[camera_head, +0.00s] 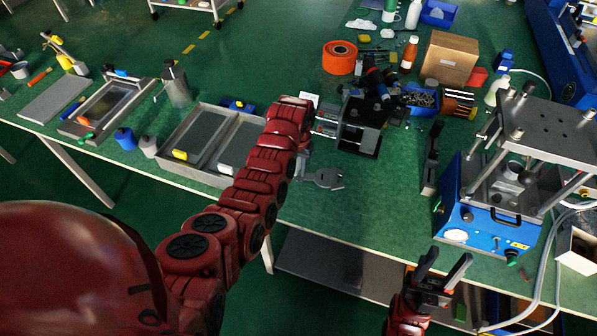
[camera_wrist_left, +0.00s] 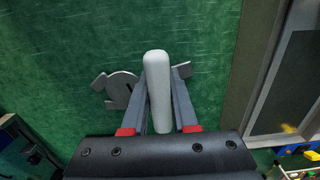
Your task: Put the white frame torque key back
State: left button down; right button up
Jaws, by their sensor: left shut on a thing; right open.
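My left gripper (camera_wrist_left: 163,80) is shut on a pale white bar (camera_wrist_left: 157,92), which looks like the handle of the torque key. A flat grey metal piece with a notched, rounded head (camera_wrist_left: 121,86) shows past the fingers over the green surface. It also shows in the head view (camera_head: 326,179), just right of my left wrist. I cannot tell whether it is joined to the bar or how far it is above the table. My left arm hides most of the left gripper in the head view. My right gripper (camera_head: 449,256) is open and empty at the table's front edge.
A grey tray with panels (camera_head: 190,178) lies left of my left arm. A black fixture (camera_head: 361,125) stands behind the grey piece. The blue press (camera_head: 490,213) is on the right, with a dark upright stand (camera_head: 430,165) beside it.

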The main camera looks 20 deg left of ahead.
pick_arm(q)
jog(key=shift+f+p, duration=0.35)
jog(key=shift+f, duration=0.95)
jog(key=shift+f, duration=0.2)
jog(key=c, duration=0.7)
grip_release()
jog(key=shift+r, duration=0.1)
